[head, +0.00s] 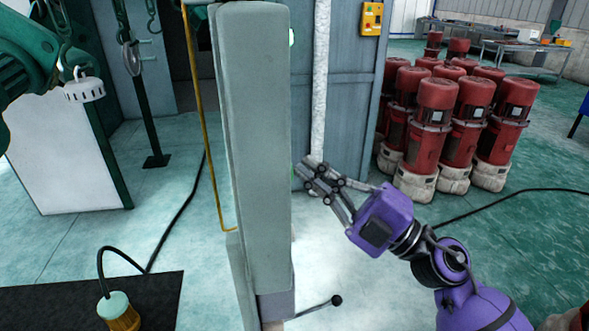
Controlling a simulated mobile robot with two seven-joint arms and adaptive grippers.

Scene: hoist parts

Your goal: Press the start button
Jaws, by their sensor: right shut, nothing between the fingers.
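My right gripper (306,172) is shut and empty. It comes in from the lower right on a purple wrist, and its fingertips are in front of the grey cabinet, near the right edge of the tall grey-green column. A yellow control box (372,18) with small red and dark controls is on the cabinet's upper right, above and apart from the gripper. A pale round part (291,37) shows at the column's right edge, mostly hidden. I cannot tell which control is the start button. My left gripper is not in view.
The tall column (258,150) stands in front, blocking part of the cabinet (347,90). A black-knobbed lever (335,300) sticks out near its base. Several red motors (430,120) stand at right. Cables cross the floor.

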